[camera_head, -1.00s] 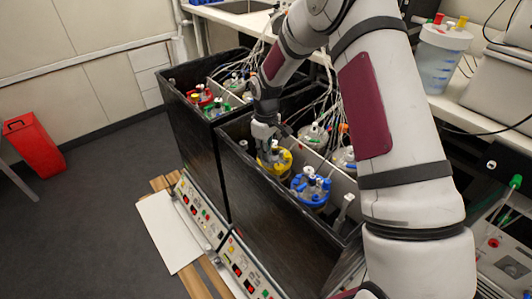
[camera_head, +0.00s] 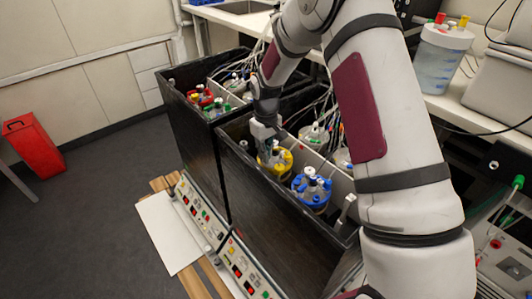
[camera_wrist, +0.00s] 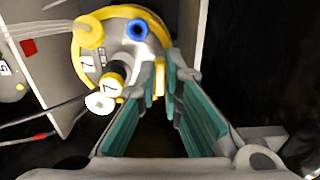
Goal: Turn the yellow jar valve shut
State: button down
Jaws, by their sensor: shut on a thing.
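The yellow-lidded jar (camera_head: 281,164) stands in the front black box, and its round lid (camera_wrist: 88,60) shows at the top of the wrist view. The lid carries a blue port (camera_wrist: 137,30), a pale yellow cap and a black stem marked with a number. A small yellow valve piece (camera_wrist: 159,80) sits at the lid's edge, between my fingertips. My gripper (camera_head: 265,153) reaches down at the left side of this jar. In the wrist view my gripper (camera_wrist: 161,77), with teal pads, is shut on that valve piece, which the fingers partly hide.
A blue-lidded jar (camera_head: 312,186) stands close to the right, and a white-topped jar (camera_head: 314,135) is behind. The black box wall (camera_head: 282,205) is close in front. Tubes and cables hang behind. A second box (camera_head: 190,125) with red and green-lidded jars stands left.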

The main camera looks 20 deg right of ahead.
jog(key=c, duration=1.7)
grip_release()
jog(key=shift+f, duration=0.15)
notch_tip(320, 180, up, 12)
jog(key=shift+r, duration=0.1)
